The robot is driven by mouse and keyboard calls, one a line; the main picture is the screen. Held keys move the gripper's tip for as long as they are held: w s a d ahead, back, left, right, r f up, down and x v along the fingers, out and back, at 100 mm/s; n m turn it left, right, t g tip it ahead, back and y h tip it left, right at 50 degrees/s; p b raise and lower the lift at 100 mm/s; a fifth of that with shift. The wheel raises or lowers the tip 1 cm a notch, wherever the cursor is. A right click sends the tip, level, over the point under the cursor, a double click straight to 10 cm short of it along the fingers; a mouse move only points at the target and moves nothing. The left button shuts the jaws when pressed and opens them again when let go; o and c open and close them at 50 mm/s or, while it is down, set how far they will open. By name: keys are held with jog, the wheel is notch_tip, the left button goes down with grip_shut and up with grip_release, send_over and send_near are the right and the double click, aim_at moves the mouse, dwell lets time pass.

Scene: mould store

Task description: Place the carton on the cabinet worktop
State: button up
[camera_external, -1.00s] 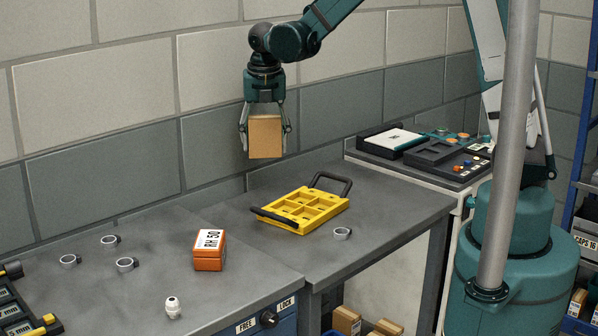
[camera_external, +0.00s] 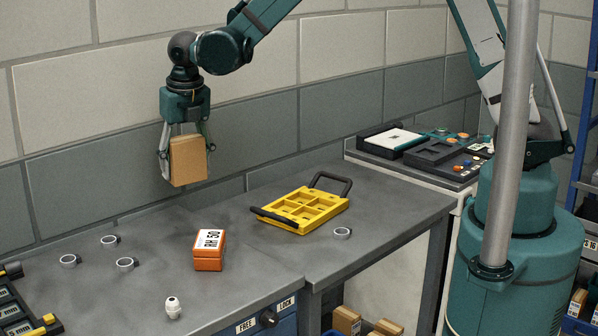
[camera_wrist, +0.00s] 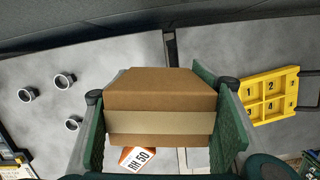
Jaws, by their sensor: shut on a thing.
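The brown carton (camera_external: 188,161) is held in the air between the fingers of my gripper (camera_external: 186,160), above the back of the grey cabinet worktop (camera_external: 75,225). In the wrist view the carton (camera_wrist: 160,100), with a paler tape band, fills the space between the green fingers of my gripper (camera_wrist: 163,115). The worktop is the left surface, with the FREE/LOCK front below its edge. The carton is clear of the surface and slightly tilted in the external view. In the wrist view it partly hides the orange box.
An orange RH 50 box (camera_external: 208,251), several grey rings (camera_external: 126,264) and a white fitting (camera_external: 172,307) stand on the worktop. A yellow numbered tray (camera_external: 302,209) lies on the adjoining table. Bare worktop shows between the rings and the orange box.

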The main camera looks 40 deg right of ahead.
jog(key=n+p, duration=0.1)
jog(key=n, duration=0.1)
send_over(164, 230)
jog(key=shift+s, duration=0.4)
jog(key=shift+f, duration=0.1)
jog(key=shift+f+p, duration=0.3)
jog(key=shift+f, duration=2.7)
jog(key=shift+f, duration=1.9)
jog(key=shift+f, duration=0.15)
jog(key=o, duration=1)
jog(key=shift+r, duration=0.2)
